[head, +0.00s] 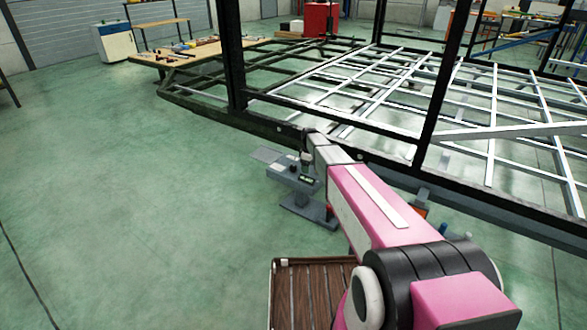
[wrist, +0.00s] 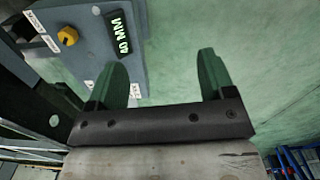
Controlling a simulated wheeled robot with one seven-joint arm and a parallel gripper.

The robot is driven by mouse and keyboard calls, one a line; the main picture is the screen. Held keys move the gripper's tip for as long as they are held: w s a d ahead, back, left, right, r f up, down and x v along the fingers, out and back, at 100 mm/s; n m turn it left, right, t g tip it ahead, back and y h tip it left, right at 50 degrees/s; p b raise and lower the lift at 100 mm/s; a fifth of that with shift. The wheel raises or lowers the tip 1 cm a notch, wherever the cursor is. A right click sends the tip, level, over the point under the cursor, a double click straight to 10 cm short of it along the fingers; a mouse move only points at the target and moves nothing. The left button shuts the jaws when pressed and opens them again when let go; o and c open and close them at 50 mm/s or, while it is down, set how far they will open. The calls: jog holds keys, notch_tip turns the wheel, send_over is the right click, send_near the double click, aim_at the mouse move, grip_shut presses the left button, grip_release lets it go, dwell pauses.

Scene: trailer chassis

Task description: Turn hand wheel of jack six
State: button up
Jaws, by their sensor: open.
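A grey jack (head: 290,180) with a flat base stands on the floor beside the trailer chassis; my arm hides part of it. In the wrist view its grey box (wrist: 85,50) shows a yellow knob (wrist: 68,36) and a lit display (wrist: 122,33) reading 40 MM. White labels lie beside the knob. No number six is legible, and I cannot make out a hand wheel for certain. My gripper (wrist: 160,62) is open and empty. Its left finger overlaps the box in the picture; I cannot tell whether they touch. Its right finger is over green floor.
The black trailer chassis (head: 400,160) with upright posts and pale cross beams runs along the right. A wooden workbench (head: 205,50) with tools, a white cabinet (head: 115,42) and a red cabinet (head: 318,18) stand farther back. The green floor at left is clear.

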aim_at(293, 167)
jog(key=w+a+f+n, duration=0.3)
jog(key=w+a+n, duration=0.1)
jog(key=w, duration=0.7)
jog(key=w+a+f+n, duration=0.2)
jog(key=w+a+n, duration=0.1)
jog(key=w, duration=0.7)
notch_tip(293, 167, down, 11)
jog(key=shift+a+f, duration=0.1)
jog(key=c, duration=0.9)
